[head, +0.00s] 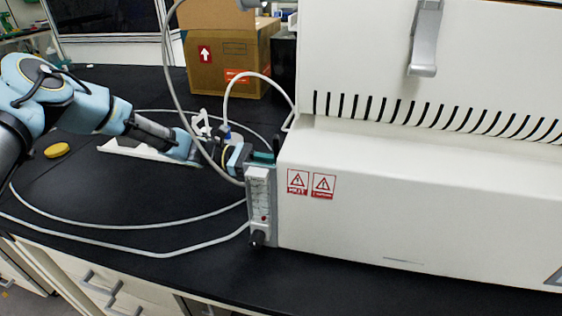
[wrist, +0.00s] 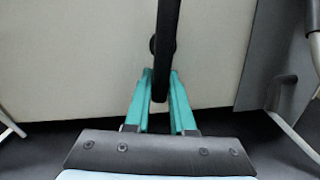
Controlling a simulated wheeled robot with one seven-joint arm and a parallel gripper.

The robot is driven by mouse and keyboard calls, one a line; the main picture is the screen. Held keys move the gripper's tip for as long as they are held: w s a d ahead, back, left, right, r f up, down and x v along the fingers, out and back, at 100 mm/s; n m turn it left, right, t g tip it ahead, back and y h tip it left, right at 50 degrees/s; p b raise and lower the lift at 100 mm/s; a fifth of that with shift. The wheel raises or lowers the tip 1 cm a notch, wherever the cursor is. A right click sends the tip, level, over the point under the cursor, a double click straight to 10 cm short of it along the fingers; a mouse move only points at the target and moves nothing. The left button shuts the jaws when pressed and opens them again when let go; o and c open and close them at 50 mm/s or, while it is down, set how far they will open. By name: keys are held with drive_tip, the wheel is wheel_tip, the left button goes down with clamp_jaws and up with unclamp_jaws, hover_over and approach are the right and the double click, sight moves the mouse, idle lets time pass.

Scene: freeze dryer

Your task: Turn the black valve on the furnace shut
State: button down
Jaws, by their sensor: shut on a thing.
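The black valve (wrist: 166,28) shows in the wrist view as a long dark lever with a round hub, in front of the pale furnace side (wrist: 90,60). My gripper (wrist: 160,78) has teal fingers on either side of the lever's lower end and is shut on it. In the head view my gripper (head: 264,157) reaches in from the left, against the left side of the white furnace (head: 420,200). There the fingers are partly hidden behind the flowmeter panel, and I cannot clearly make out the valve.
White hoses (head: 120,247) loop across the black bench (head: 100,205). A cardboard box (head: 225,60) stands behind. A yellow disc (head: 57,150) lies at left.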

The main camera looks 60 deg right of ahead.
drive_tip(key=shift+a+f+n, duration=0.1)
drive_tip(key=shift+a+n, duration=0.25)
drive_tip(key=shift+n, duration=0.75)
drive_tip(key=shift+s, duration=0.1)
drive_tip(key=c, duration=0.8)
unclamp_jaws()
drive_tip(key=shift+o, duration=0.2)
drive_tip(key=b+v, duration=0.3)
drive_tip(key=v, duration=0.8)
drive_tip(key=shift+s, duration=0.1)
drive_tip(key=shift+a, duration=0.1)
